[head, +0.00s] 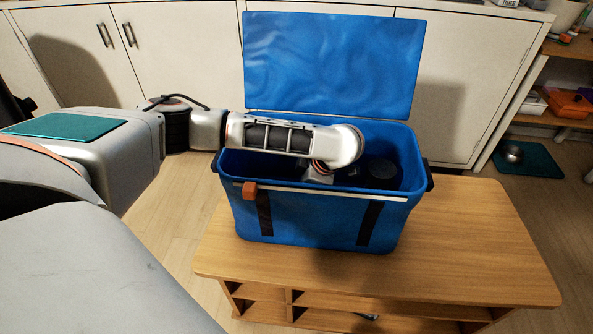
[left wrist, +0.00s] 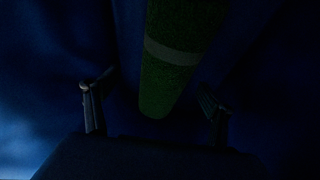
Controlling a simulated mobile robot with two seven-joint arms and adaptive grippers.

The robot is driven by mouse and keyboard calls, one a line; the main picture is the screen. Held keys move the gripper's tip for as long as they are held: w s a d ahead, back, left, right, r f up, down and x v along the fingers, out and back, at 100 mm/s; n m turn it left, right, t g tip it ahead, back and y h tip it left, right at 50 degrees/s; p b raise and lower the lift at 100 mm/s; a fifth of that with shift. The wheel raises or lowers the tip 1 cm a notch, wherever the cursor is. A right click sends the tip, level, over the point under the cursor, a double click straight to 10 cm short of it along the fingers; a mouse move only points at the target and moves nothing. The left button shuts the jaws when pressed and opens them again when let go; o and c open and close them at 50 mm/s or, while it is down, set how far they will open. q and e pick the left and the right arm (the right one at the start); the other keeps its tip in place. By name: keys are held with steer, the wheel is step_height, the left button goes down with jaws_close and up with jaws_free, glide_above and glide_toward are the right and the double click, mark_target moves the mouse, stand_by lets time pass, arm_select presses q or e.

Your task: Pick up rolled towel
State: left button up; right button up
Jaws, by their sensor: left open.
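The rolled towel (left wrist: 175,75) is a dark green roll with a paler band near its end. In the left wrist view it runs down from the top middle, and its rounded end lies between my left gripper's fingers. My left gripper (left wrist: 155,108) is open, with one finger on each side of the roll and gaps to both. In the head view my left arm reaches over the rim into the blue cooler box (head: 310,215). The fingers and towel are hidden inside the box there. The view is dark, so the depth between gripper and towel is hard to tell.
The cooler's blue lid (head: 332,60) stands open at the back. The box sits on a wooden table (head: 480,240) with free room at right. A dark round item (head: 384,173) is inside the box at right. White cabinets (head: 185,50) stand behind.

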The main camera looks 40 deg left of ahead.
arm_select(q)
steer(key=f, duration=0.1)
steer(key=a+f+b, duration=0.1)
steer(key=s+f+b, duration=0.1)
steer(key=f, duration=0.1)
steer(key=shift+a, duration=0.15)
steer(key=shift+w+a+f, duration=0.3)
steer(key=shift+r, duration=0.15)
steer(key=c, duration=1.4)
steer(key=shift+r, duration=0.1)
arm_select(e)
steer(key=shift+w+a+r+y, duration=0.2)
steer(key=shift+a+r, duration=0.1)
steer(key=shift+a, duration=0.3)
steer(key=shift+w+a+r+y, duration=0.1)
steer(key=shift+a+r+y, duration=0.15)
steer(key=shift+a, duration=0.35)
